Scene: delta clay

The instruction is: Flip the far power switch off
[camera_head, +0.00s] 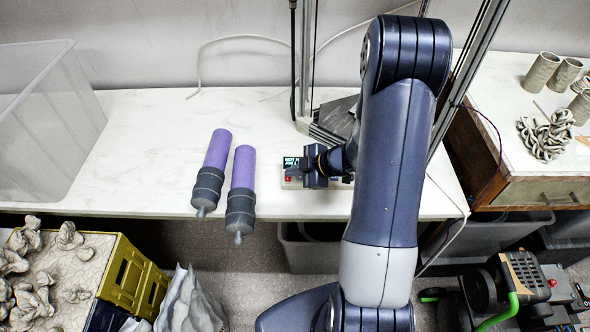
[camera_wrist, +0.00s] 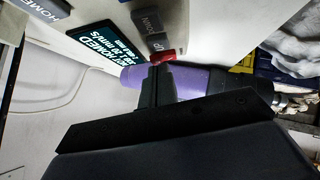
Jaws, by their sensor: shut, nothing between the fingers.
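A white control box (camera_wrist: 205,25) with a lit display (camera_wrist: 100,45) and grey keys, UP and DOWN among them, fills the top of the wrist view. A small red part (camera_wrist: 163,57) sits at its edge; I cannot tell whether it is a power switch. My gripper (camera_wrist: 157,72) is shut and empty, its tips at or very close to the red part; contact is unclear. In the head view my gripper (camera_head: 312,168) is over the box, hiding much of it, with the display (camera_head: 291,163) and red part (camera_head: 288,179) showing to its left. No other switch is clearly visible.
Two purple cylinders (camera_head: 217,149) (camera_head: 243,167) with dark ends lie left of the box, over the front edge of the white table (camera_head: 135,150). A clear bin (camera_head: 50,125) stands at far left. A metal frame (camera_head: 306,60) rises behind the box.

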